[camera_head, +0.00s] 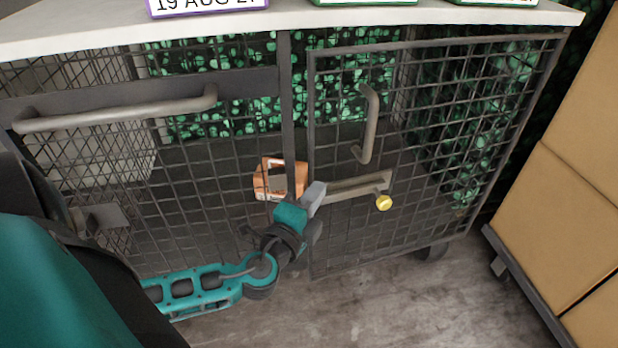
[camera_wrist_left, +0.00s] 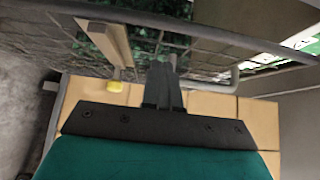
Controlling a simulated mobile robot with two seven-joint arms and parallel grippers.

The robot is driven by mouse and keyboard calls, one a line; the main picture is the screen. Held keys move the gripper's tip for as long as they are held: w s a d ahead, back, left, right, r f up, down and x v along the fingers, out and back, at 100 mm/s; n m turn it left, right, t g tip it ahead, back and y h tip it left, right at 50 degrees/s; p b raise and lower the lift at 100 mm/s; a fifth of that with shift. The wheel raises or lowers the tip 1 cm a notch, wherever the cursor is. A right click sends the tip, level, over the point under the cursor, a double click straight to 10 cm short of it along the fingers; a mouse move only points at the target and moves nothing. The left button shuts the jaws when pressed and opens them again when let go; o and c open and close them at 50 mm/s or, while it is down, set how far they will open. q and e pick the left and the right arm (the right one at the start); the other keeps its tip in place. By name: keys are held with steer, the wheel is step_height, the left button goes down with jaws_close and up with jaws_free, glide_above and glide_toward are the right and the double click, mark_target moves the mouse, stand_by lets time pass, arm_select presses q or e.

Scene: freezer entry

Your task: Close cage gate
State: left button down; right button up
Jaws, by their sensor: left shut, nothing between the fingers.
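The cage gate (camera_head: 450,150) is a dark wire-mesh panel on the right half of the cage front. My left gripper (camera_head: 316,193) is shut and empty, in front of the gate's left edge beside the latch bar. Whether it touches the gate I cannot tell. My right gripper is not in view.
An orange object (camera_head: 268,180) shows behind the centre post. A fixed mesh panel with a long horizontal handle (camera_head: 120,113) is on the left. A white top (camera_head: 290,18) covers the cage. Cardboard boxes (camera_head: 560,190) stand on a cart at the right. The floor (camera_head: 370,300) in front is clear.

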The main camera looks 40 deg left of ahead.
arm_select(q)
steer(key=shift+w+a, duration=0.7)
steer(key=shift+a, duration=0.15)
steer(key=shift+w+a, duration=0.65)
steer(key=shift+a, duration=0.2)
